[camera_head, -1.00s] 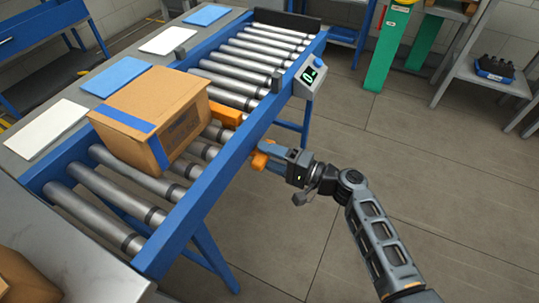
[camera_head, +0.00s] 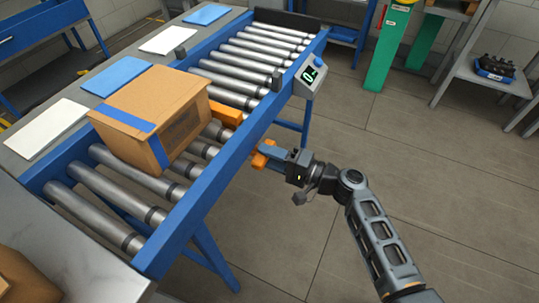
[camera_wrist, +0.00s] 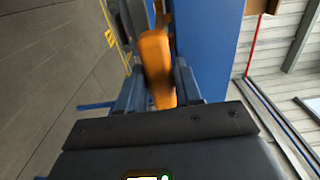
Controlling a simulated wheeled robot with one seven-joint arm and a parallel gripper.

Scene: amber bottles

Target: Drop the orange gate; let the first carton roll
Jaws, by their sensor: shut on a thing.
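The first carton (camera_head: 160,106), brown with blue tape, rests on the roller conveyor (camera_head: 205,200). The orange gate (camera_head: 226,114) stands above the rollers at the carton's right side; whether they touch is hard to tell. An orange handle (camera_head: 259,159) sticks out beyond the conveyor's blue side rail. My gripper (camera_head: 272,157) is at that handle, outside the rail, and is shut on it. In the wrist view the orange handle (camera_wrist: 155,65) lies between my two fingers, with the blue rail (camera_wrist: 208,45) behind it.
Rollers beyond the gate are clear. Blue and white sheets lie on the grey side table (camera_head: 105,78). Another carton (camera_head: 18,275) shows at bottom left. Green posts (camera_head: 385,52) stand at the back right.

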